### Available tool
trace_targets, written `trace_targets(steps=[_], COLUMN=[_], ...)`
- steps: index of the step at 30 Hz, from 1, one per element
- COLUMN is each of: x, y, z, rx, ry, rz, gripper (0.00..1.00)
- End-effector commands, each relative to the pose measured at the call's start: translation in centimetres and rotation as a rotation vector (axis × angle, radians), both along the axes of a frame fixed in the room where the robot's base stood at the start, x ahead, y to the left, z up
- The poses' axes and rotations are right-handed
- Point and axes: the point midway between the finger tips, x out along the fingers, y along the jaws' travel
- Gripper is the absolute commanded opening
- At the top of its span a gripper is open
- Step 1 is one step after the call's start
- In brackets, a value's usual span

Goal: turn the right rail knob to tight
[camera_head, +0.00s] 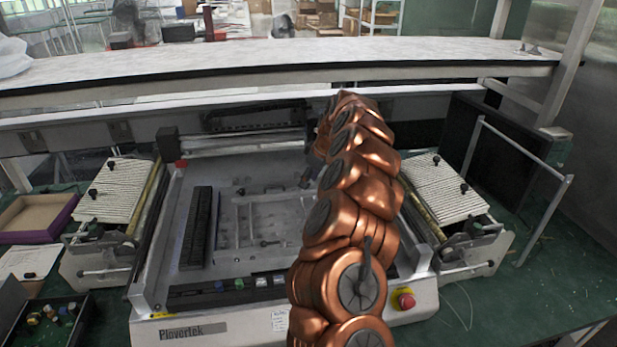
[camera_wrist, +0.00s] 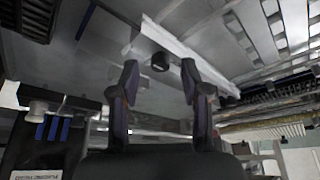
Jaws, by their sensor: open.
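My gripper (camera_wrist: 160,70) is open in the wrist view, its two dark fingers spread apart. A small black round knob (camera_wrist: 160,61) shows between the fingertips, beside a pale rail (camera_wrist: 182,45). I see no contact between the fingers and the knob. In the head view my copper arm reaches over the Plovertek machine (camera_head: 245,327) and hides the right part of its bed, so the right rail knob cannot be made out there. The knob's tight or loose setting cannot be read.
Feeder banks stand left (camera_head: 113,190) and right (camera_head: 440,188) of the bed. A dark slotted strip (camera_head: 196,228) lies on the bed's left side. A red emergency button (camera_head: 404,299) is on the front right.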

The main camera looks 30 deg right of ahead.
Motion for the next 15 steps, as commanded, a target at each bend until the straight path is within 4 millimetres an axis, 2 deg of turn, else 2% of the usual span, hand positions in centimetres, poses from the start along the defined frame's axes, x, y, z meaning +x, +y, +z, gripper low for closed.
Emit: trace_targets(steps=[4,10,15], x=[0.23,0.26,0.25], y=[0.16,0.16,0.16], z=[-0.74,-0.83,-0.83], rx=[0.002,0.001,0.001], ry=[0.001,0.000,0.000], rz=[0.001,0.000,0.000], gripper=[0.46,0.46,0.30])
